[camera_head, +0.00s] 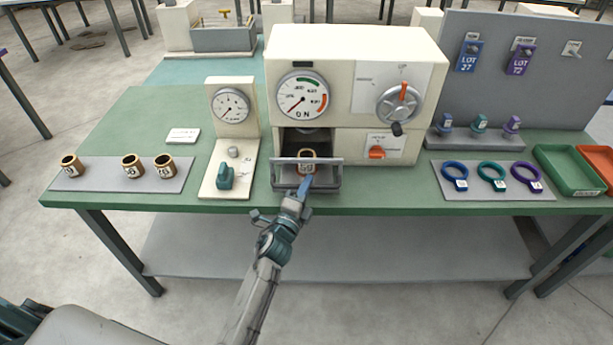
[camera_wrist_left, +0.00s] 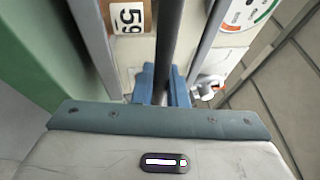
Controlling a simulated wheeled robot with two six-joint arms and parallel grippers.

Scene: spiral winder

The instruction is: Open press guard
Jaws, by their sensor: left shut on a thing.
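The press (camera_head: 355,60) is a cream box with a round dial and a dark opening low on its left side. The press guard (camera_head: 280,161) is a grey barred frame at the front of that opening. A brown ring with a white label (camera_head: 307,160) sits behind its upper bar. My left gripper (camera_head: 306,184) is at the front of the guard. In the left wrist view its blue fingers (camera_wrist_left: 164,86) are shut on a dark bar (camera_wrist_left: 170,40) of the guard. The labelled ring (camera_wrist_left: 128,16) also shows there, apart from the fingers. My right gripper is out of view.
A gauge stand (camera_head: 230,130) with a green knob is left of the press. Several brown rings lie on a grey mat (camera_head: 100,181) at the left. Coloured rings lie on a mat (camera_head: 470,188) at the right, next to a green tray (camera_head: 566,185). The table's front edge is close.

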